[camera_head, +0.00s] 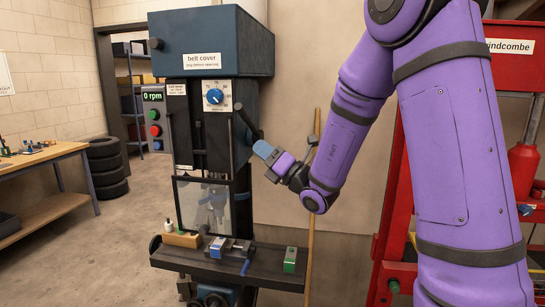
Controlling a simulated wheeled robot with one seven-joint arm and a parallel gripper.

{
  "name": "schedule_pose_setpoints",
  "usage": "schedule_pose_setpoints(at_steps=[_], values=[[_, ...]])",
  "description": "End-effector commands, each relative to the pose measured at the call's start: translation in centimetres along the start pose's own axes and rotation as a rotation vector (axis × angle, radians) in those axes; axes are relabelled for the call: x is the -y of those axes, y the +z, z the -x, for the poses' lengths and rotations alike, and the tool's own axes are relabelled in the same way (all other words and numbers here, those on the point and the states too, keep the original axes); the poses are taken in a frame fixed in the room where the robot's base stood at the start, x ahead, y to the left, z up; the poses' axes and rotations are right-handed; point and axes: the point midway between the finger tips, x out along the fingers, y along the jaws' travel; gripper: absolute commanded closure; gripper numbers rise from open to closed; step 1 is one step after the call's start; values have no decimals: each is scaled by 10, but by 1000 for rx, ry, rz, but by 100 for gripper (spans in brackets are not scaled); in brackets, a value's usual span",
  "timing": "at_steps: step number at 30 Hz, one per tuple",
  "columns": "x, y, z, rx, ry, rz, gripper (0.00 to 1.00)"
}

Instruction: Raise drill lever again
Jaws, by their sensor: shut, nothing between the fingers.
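The drill press (206,120) stands left of centre, with a blue belt cover (215,40) on top and a display reading 0 rpm. Its black lever (247,123) sticks out from the right side of the head and slopes down to the right. My gripper (265,150) is at the lower end of the lever, with blue fingertips that are shut. The fingers seem to be at or touching the lever's end; I cannot tell whether there is a gap. A clear guard (202,205) hangs at the front, and the chuck behind it is hard to make out.
The drill table (228,265) carries a vise (228,248), a wooden block, a small bottle and a green box (290,259). A wooden pole (311,240) stands right of the drill. A red press frame (390,220) is farther right. A workbench (45,155) and tyres (105,168) are at left.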

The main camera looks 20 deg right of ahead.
Motion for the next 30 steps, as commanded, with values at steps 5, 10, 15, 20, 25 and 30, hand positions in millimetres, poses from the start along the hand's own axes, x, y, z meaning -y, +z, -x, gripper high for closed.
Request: schedule_pose_setpoints(at_steps=[5,10,15,20,25,30], values=[[-1,-1,-34,-1,4,0,100],[-1,12,-56,1,2,3,100],[0,24,-68,0,1,1,100],[0,28,-72,-1,1,1,100],[0,28,-72,-1,0,1,100],[0,30,-72,-1,-1,0,100]])
